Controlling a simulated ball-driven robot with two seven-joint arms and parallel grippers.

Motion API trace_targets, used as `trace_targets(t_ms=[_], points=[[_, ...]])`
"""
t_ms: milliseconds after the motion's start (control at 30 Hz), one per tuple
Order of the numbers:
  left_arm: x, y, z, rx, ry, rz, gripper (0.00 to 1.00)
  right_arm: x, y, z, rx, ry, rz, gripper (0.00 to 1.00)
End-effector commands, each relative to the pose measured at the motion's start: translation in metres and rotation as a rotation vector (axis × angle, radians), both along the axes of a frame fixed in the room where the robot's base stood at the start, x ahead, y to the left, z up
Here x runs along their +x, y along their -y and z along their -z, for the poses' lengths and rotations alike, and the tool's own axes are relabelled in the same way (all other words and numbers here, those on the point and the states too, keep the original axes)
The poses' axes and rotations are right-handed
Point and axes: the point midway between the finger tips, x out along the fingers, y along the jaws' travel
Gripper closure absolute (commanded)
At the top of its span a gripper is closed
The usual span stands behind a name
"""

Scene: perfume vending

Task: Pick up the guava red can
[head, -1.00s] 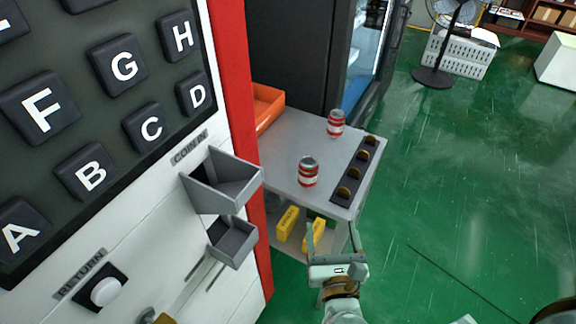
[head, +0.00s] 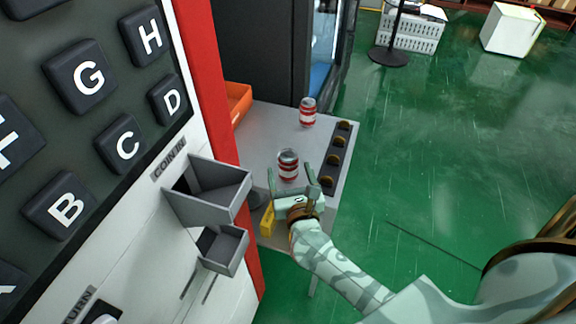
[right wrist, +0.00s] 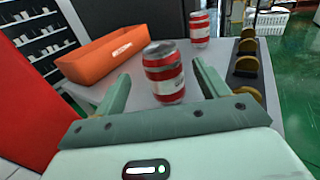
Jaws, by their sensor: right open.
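Two red-and-white striped cans stand upright on the small grey table (head: 262,140). The nearer can (head: 288,164) also shows in the right wrist view (right wrist: 164,72), between and beyond my fingers. The farther can (head: 307,112) stands behind it, close to the coin strip, and shows in the right wrist view (right wrist: 199,29) up and to the right. I cannot read which one is labelled guava. My right gripper (head: 292,174) is open, its fingers pointing at the nearer can from the table's near side. It holds nothing. My left gripper is not in view.
A dark strip with several gold coins (head: 335,160) lies along the table's right edge. An orange tray (right wrist: 115,52) is at the table's left. The vending machine's coin tray (head: 208,188) juts out left of my right gripper. Green floor is open on the right.

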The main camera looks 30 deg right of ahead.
Motion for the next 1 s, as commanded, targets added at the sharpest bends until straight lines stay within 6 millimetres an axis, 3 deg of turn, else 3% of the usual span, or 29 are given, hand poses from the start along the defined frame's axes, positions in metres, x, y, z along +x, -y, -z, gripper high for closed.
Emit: trace_targets(t_ms=[233, 500, 567, 700, 1000], points=[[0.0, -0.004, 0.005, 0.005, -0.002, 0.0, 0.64, 0.036, 0.015, 0.001, -0.002, 0.0, 0.0, 0.27], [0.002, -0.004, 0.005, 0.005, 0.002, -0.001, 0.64, 0.04, 0.017, 0.0, -0.002, 0.0, 0.0, 0.27], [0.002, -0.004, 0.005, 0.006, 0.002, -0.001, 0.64, 0.04, 0.017, 0.0, -0.002, 0.0, 0.0, 0.41], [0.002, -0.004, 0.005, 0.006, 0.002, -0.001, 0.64, 0.04, 0.017, 0.0, -0.002, 0.0, 0.0, 0.79], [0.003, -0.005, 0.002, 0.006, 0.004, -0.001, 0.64, 0.04, 0.016, -0.004, -0.002, 0.002, 0.0, 0.79]])
